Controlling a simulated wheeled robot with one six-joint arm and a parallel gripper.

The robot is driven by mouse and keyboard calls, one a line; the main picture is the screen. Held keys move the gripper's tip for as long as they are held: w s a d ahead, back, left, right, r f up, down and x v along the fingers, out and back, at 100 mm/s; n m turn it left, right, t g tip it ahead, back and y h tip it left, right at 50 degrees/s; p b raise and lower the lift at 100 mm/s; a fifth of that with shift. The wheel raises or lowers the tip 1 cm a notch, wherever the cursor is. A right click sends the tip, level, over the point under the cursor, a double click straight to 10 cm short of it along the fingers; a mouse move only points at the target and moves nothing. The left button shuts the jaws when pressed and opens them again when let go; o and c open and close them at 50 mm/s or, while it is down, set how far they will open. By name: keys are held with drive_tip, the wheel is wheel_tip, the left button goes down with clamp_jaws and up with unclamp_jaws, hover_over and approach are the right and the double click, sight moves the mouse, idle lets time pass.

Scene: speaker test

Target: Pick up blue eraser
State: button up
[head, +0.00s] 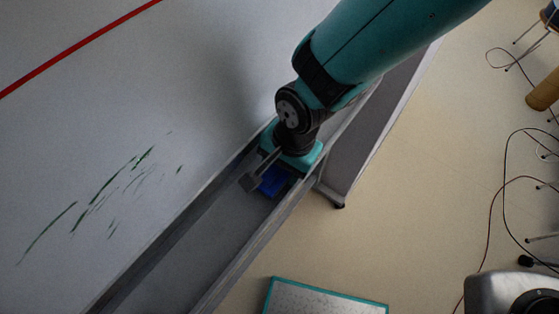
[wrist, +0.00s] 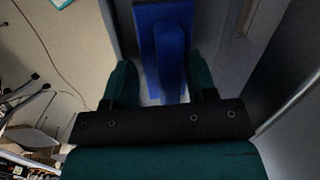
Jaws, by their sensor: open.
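The blue eraser (head: 273,181) lies in the long grey tray (head: 207,232) along the whiteboard's lower edge. My gripper (head: 266,174) is low over the tray, right at the eraser, and hides part of it in the head view. In the wrist view, the eraser (wrist: 164,35) shows between the two dark teal fingers of my gripper (wrist: 163,75). The fingers are open, one on each side, with a visible gap between each finger and the eraser. Whether the eraser touches the gripper's palm cannot be told.
The whiteboard (head: 180,75) rises beside the tray, with green marker strokes (head: 110,182) and a red line (head: 80,48). The tray's walls run close on both sides of my gripper. Cables (head: 506,190) and a teal-edged panel (head: 325,298) show on the right and below.

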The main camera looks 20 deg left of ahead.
drive_tip(key=shift+c, duration=0.5)
drive_tip(key=c, duration=0.6)
